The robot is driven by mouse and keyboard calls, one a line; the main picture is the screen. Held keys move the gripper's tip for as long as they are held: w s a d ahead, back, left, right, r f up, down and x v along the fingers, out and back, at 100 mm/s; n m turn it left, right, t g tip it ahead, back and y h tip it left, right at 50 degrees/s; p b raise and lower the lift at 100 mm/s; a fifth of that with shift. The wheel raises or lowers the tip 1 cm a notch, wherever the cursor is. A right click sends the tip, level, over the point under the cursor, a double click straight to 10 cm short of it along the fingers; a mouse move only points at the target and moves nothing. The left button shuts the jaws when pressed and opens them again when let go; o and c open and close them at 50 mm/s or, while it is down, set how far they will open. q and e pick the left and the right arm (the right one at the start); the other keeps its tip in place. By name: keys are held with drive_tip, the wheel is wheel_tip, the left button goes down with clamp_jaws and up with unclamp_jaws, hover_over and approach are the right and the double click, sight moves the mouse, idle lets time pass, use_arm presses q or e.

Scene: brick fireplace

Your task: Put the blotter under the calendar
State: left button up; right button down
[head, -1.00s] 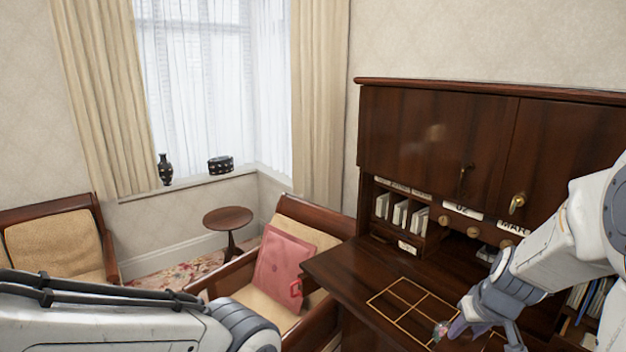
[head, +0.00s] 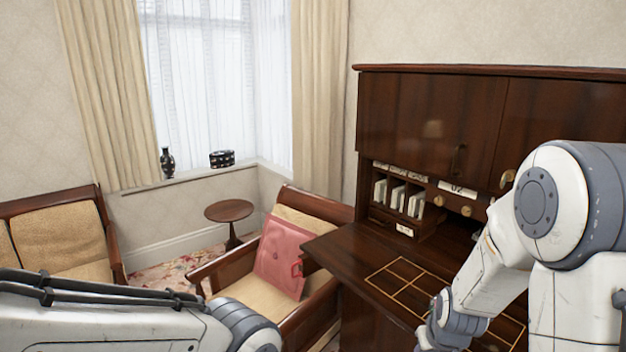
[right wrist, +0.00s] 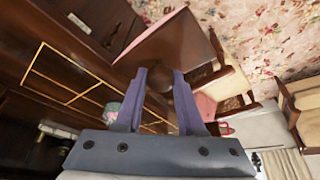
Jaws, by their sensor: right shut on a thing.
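The calendar shows as a white "02" plate (head: 457,188) on the dark desk, above a row of round knobs; its right part is hidden behind my right arm. In the right wrist view my right gripper (right wrist: 159,78) is shut on a dark rounded knob. The knob seems to belong to a flat brown wooden piece, apparently the blotter (right wrist: 182,42), held beyond the fingertips. In the head view this gripper's fingers and the blotter are hidden at the bottom edge. My left arm crosses the lower left; its gripper is out of view.
The desk's writing surface (head: 352,262) has gold inlaid lines. A small teal and pink object (right wrist: 110,113) sits on it near my right fingers. Pigeonholes with papers (head: 398,198) stand at its back.

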drive_tip(key=a+f+b, duration=0.2)
drive_tip(key=a+f, duration=0.3)
drive_tip(key=f, duration=0.2)
drive_tip(key=shift+s+a+f+n+y, duration=0.3)
drive_tip(key=shift+s+a, duration=0.05)
